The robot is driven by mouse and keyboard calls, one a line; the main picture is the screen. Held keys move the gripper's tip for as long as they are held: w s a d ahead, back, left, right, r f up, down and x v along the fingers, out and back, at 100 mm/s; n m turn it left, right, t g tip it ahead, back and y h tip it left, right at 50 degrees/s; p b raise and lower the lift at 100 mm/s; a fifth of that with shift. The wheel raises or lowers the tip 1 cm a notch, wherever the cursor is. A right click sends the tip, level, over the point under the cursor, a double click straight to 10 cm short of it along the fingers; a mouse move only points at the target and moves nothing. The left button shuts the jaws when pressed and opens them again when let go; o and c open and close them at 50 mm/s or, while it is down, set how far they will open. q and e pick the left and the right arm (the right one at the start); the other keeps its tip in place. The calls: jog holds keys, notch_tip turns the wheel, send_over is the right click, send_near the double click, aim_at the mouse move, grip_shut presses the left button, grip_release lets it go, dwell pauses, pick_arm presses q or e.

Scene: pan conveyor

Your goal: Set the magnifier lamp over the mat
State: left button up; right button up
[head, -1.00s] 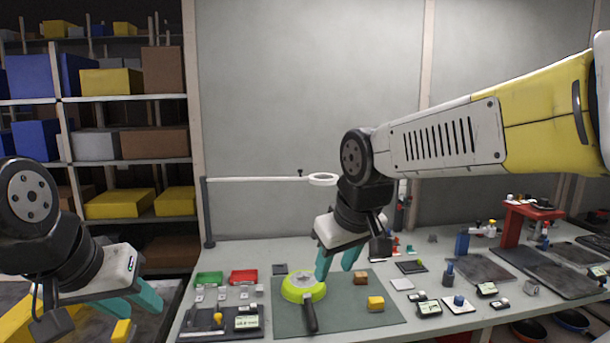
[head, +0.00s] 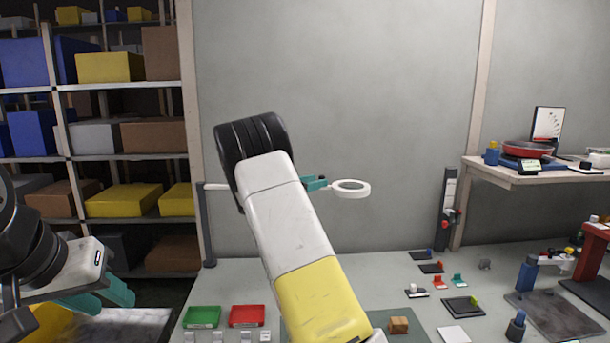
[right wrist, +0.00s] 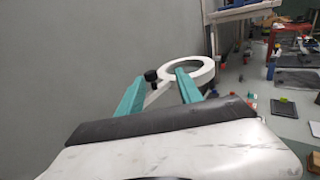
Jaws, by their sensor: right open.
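The magnifier lamp is a white ring (head: 349,188) on a thin white arm from a dark post (head: 206,235) at the back left. My right gripper (head: 317,184) is at the lamp arm just left of the ring, mostly hidden behind my right arm. In the right wrist view its teal fingers (right wrist: 161,78) are open, one on each side of the lamp arm near a black knob (right wrist: 151,75). The ring (right wrist: 205,68) lies just beyond the fingertips. The green mat (head: 379,320) is mostly hidden by my right arm. My left gripper (head: 112,297) is open and empty at left.
A wooden block (head: 399,326) sits on the mat. Green (head: 202,317) and red (head: 247,316) trays lie to its left. Small parts and a dark pad (head: 462,306) lie to the right. A raised shelf (head: 510,178) holds a red pan. Storage shelves stand at far left.

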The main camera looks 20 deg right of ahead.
jog(key=w+x, duration=0.1)
jog(key=x, duration=0.7)
jog(key=shift+w+a+r+n+t, duration=0.15)
jog(key=shift+w+a+n+t, duration=0.15)
jog(key=shift+a, duration=0.05)
grip_shut()
dwell(1.0)
